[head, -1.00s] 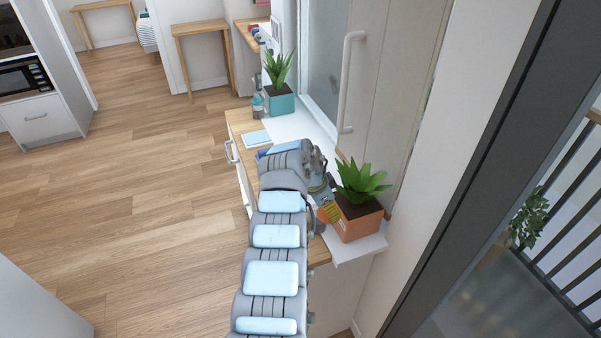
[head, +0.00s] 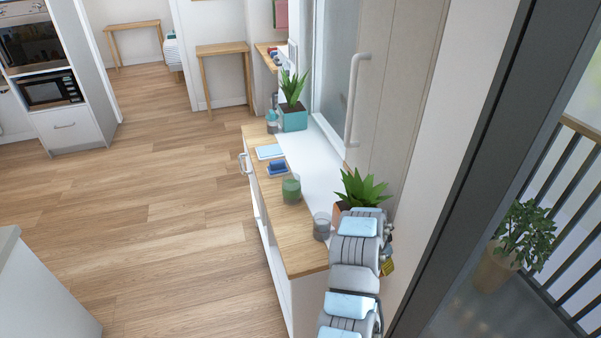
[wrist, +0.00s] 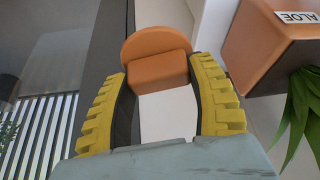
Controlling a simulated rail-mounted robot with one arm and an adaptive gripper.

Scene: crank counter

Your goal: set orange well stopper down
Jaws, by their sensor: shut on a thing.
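The orange stopper (wrist: 157,58) shows in the wrist view, with a rounded disc-like end and a blockier part below it. My gripper (wrist: 160,75) has its yellow ridged fingers on either side of the stopper and is shut on it. In the head view only a small yellow part of my gripper (head: 387,267) shows past my arm, to the right of the counter's near end. The stopper is hidden there behind my arm. A labelled orange aloe pot (wrist: 270,48) is close to the right of the gripper in the wrist view.
The wooden counter (head: 305,255) carries a grey glass (head: 322,226), a green glass (head: 291,189), a blue sponge-like item (head: 277,168) and a pale blue pad (head: 270,152). The white sill holds an aloe plant (head: 361,190) and a teal pot (head: 293,119). A dark frame (head: 475,165) stands right.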

